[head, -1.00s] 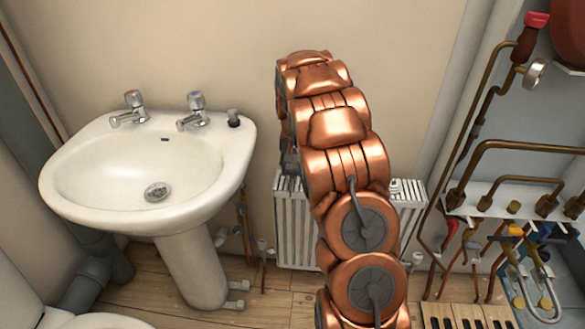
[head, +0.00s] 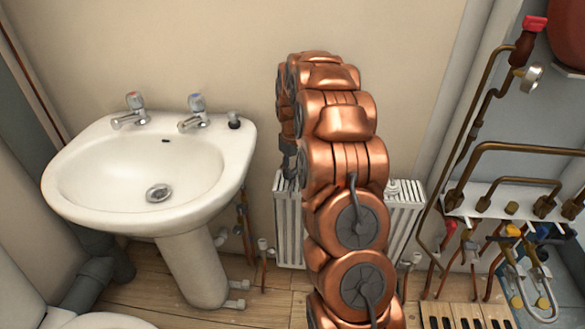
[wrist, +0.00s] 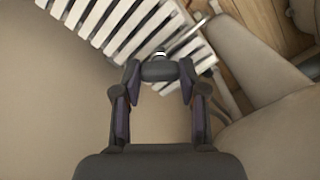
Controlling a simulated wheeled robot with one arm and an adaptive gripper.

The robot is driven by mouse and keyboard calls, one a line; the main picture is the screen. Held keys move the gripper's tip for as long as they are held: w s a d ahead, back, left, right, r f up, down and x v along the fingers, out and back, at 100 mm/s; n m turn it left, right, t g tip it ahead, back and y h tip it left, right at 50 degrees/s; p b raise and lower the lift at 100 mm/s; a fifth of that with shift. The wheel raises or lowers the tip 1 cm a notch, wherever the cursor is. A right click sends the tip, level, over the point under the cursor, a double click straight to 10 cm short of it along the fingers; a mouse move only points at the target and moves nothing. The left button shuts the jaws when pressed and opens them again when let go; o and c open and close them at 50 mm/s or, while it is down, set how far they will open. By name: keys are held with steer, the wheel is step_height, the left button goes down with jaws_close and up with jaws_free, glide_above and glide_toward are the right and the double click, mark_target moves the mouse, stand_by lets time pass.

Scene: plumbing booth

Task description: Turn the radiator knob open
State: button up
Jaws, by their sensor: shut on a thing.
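The white ribbed radiator (head: 405,215) stands against the wall, partly hidden behind my arm in the head view. It also shows at the top of the wrist view (wrist: 125,22). The dark rounded radiator knob (wrist: 160,71) sits at the radiator's corner in the wrist view, with a metal valve body and pipe (wrist: 188,42) beyond it. My gripper (wrist: 160,76) is shut on the knob, one finger on each side. In the head view only a dark part of my gripper (head: 289,160) shows at the radiator's top left, and the knob cannot be made out.
A white sink (head: 130,185) with two taps stands left of the radiator; its pale underside or pedestal (wrist: 255,50) shows close on the right in the wrist view. Copper pipes and valves (head: 510,195) fill the right side. Wooden floor (head: 270,308) shows below.

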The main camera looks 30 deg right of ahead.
mark_target(293, 170)
steer(key=n+p, duration=0.1)
steer(key=n, duration=0.6)
stand_by(0.6)
steer(key=o, duration=1.1)
steer(key=shift+o, duration=0.2)
step_height(293, 170, up, 12)
